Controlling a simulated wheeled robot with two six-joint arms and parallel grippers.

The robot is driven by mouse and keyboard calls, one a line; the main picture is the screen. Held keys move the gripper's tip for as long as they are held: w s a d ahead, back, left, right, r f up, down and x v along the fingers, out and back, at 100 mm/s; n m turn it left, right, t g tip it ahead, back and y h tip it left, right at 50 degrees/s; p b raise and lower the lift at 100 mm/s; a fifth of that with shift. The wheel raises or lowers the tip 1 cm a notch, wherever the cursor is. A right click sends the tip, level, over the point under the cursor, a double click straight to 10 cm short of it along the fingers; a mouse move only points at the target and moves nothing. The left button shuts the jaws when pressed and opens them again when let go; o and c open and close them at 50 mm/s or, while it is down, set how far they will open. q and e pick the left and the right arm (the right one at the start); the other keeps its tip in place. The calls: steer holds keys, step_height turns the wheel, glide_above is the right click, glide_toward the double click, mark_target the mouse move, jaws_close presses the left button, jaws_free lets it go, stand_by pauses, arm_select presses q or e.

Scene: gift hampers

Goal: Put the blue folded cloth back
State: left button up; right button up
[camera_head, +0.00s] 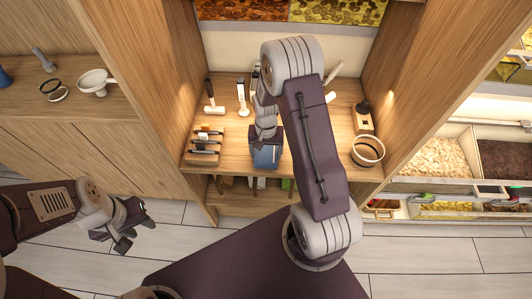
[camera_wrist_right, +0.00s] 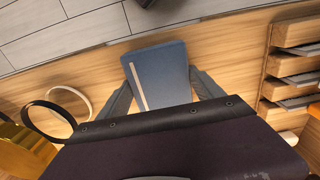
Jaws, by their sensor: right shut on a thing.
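The blue folded cloth (camera_head: 265,157) is at the front middle of the wooden shelf niche. My right gripper (camera_head: 267,143) is around it from above. In the right wrist view the cloth (camera_wrist_right: 160,72) shows as a flat blue block with a pale stripe, between the two fingers of the right gripper (camera_wrist_right: 165,85), which are shut on it. Whether its underside touches the shelf is hidden. My left gripper (camera_head: 134,234) hangs over the floor at the left, open and empty.
The wooden shelf (camera_head: 235,158) holds a slotted rack (camera_head: 204,146) at the left and a round ring-shaped container (camera_head: 367,151) at the right. Several upright tools stand behind. The side wall (camera_head: 160,100) borders the niche at left. Shelf beside the cloth is partly bare.

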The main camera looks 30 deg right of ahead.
mark_target(266, 153)
steer(key=shift+w+f, duration=0.1)
steer(key=shift+f, duration=0.2)
steer(key=shift+f, duration=0.1)
steer(key=o, duration=1.2)
step_height(266, 153, up, 12)
steer(key=s+a+r+n+t, duration=0.1)
steer(key=s+a+n, duration=0.5)
steer(key=s, duration=0.5)
steer(key=shift+s+a+r+p, duration=0.15)
steer(key=shift+s+a+p, duration=0.15)
steer(key=shift+s+a, duration=0.15)
